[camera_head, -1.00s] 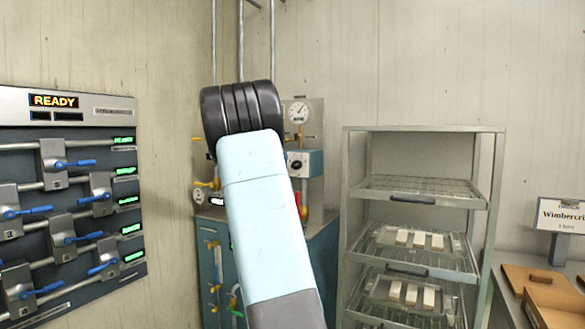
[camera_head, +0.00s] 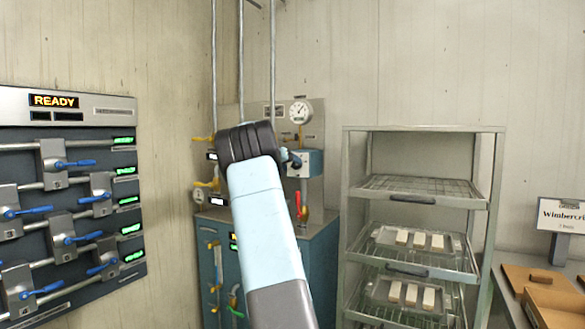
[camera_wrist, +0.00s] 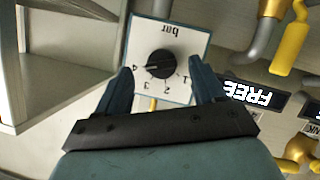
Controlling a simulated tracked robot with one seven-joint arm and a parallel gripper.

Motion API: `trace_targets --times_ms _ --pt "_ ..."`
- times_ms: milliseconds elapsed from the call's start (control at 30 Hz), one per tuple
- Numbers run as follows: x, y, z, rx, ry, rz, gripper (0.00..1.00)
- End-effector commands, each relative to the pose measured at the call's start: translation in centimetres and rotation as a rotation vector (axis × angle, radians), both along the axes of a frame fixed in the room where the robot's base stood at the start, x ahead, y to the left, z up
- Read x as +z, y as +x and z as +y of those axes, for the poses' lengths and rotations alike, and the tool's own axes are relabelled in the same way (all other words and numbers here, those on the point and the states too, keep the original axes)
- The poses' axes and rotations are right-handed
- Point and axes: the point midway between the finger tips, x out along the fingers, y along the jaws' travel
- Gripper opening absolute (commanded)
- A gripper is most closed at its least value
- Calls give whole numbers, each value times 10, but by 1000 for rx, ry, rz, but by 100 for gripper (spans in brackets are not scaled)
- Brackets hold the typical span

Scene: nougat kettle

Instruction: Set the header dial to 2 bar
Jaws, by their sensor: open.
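The header dial is a black knob (camera_wrist: 160,63) on a white plate (camera_wrist: 178,35) marked "bar", upside down in the wrist view. Figures 1 to 4 run around its lower side. The knob's white mark points left, about at the 4. In the head view the dial's blue box (camera_head: 310,166) is on the back wall unit, and its knob is hidden behind my gripper (camera_head: 293,159). In the wrist view my gripper (camera_wrist: 160,68) is open, one finger on each side of the knob. I cannot tell whether the fingers touch it.
A round gauge (camera_head: 300,111) sits above the dial box. Pipes and yellow valve handles (camera_wrist: 290,48) are close beside it, with a "FREE" label (camera_wrist: 252,95). A tray rack (camera_head: 424,128) stands to the right. A panel of blue levers (camera_head: 70,200) is at the left.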

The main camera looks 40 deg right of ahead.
Motion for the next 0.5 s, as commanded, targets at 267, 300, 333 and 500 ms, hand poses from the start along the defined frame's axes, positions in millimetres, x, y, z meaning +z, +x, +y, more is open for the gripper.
trace_targets --times_ms 267,300,333,500 --pt "-11 6 -27 -1 1 -1 69" --pt "-12 7 -28 -1 1 -1 69" --pt "-12 7 -29 -1 1 -1 69" --pt "-12 7 -31 0 1 0 69"
